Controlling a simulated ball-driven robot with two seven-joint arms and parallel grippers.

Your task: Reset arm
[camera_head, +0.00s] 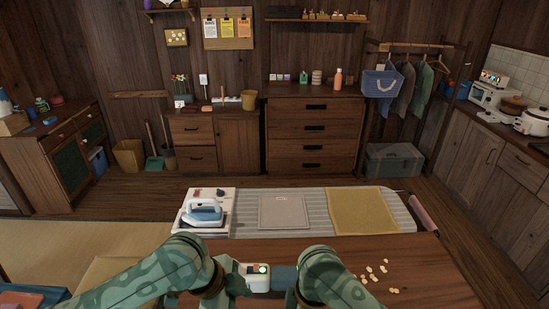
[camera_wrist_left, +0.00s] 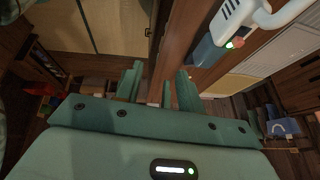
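My left gripper (camera_wrist_left: 158,88) shows in the left wrist view with its green fingers apart and nothing between them. In the head view my left arm comes in from the bottom left, and its fingers cannot be made out. A white handheld device with a green light (camera_head: 256,277) and a blue-grey nozzle (camera_head: 284,278) lies on the wooden table between my two arms. It also shows in the left wrist view (camera_wrist_left: 234,22), apart from the left fingers. My right arm is at the bottom centre; its gripper is out of sight.
Crumbs (camera_head: 375,273) lie on the table (camera_head: 425,273) right of my right arm. Beyond is an ironing board (camera_head: 318,214) with a folded grey cloth (camera_head: 283,211), a yellow cloth (camera_head: 362,211) and a blue-white iron (camera_head: 205,213) on its stand.

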